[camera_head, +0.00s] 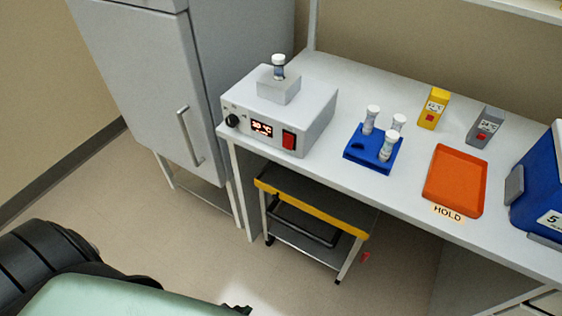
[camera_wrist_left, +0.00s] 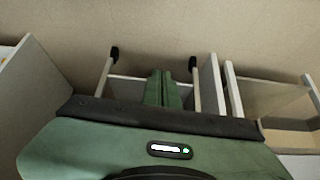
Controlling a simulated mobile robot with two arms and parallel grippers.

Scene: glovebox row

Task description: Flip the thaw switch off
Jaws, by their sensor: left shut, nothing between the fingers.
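The thaw unit (camera_head: 318,118) is a light grey box on the left end of the bench. Its front has a red rocker switch (camera_head: 289,139), a lit red display and a black knob. Which way the rocker is tipped is too small to tell. A vial with a white cap (camera_head: 279,66) stands in the block on top. My left arm comes in at the bottom left of the head view, well below and apart from the unit. In the left wrist view my left gripper (camera_wrist_left: 163,88) has its green fingers together, with nothing between them. My right gripper is out of view.
A blue rack (camera_head: 358,156) with several white-capped vials, an orange tray (camera_head: 457,178), yellow and grey timers and a blue cooler (camera_head: 544,190) are on the bench. A yellow-edged cart (camera_head: 318,212) stands underneath. A grey cabinet (camera_head: 150,80) adjoins the bench on the left.

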